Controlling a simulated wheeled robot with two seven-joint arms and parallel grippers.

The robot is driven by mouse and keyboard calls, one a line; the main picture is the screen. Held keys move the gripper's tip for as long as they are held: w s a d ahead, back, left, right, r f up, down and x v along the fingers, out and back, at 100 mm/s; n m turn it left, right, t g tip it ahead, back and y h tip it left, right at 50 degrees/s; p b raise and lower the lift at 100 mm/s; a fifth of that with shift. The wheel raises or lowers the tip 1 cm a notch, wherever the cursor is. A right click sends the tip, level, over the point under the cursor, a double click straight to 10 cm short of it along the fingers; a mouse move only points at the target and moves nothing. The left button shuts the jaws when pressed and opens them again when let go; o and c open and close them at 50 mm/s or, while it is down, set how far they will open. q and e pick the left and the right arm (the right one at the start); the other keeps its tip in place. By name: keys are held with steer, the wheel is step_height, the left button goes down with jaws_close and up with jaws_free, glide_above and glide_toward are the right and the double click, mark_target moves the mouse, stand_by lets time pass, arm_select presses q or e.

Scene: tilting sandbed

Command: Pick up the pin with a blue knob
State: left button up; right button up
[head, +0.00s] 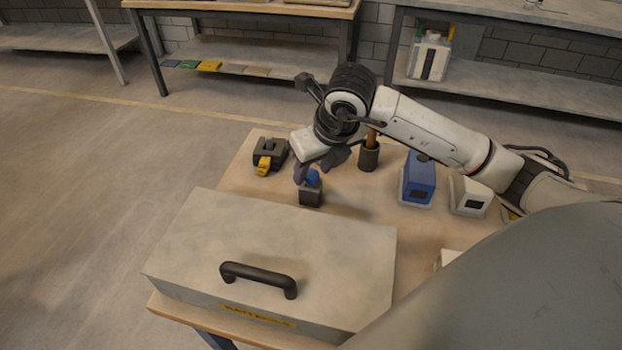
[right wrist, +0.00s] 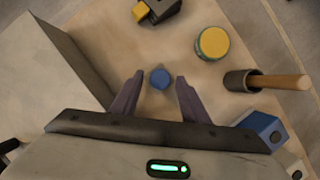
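The blue knob (head: 313,177) of the pin sits on top of a small dark block (head: 311,195) on the table, just behind the grey lidded box. In the right wrist view the knob (right wrist: 160,78) shows from above as a round blue disc. My right gripper (head: 318,166) is over the block, pointing down. In the right wrist view its two dark fingers (right wrist: 160,84) are apart, with the knob between their tips and a gap on each side. The pin's shaft is hidden. My left gripper is not in view.
A large grey box (head: 210,240) with a black handle fills the front. A black and yellow tool (head: 268,155), a dark cup (head: 369,157) with a wooden handle, a blue box (head: 418,180) and a white box (head: 469,196) stand around.

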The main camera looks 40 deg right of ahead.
jaws_close()
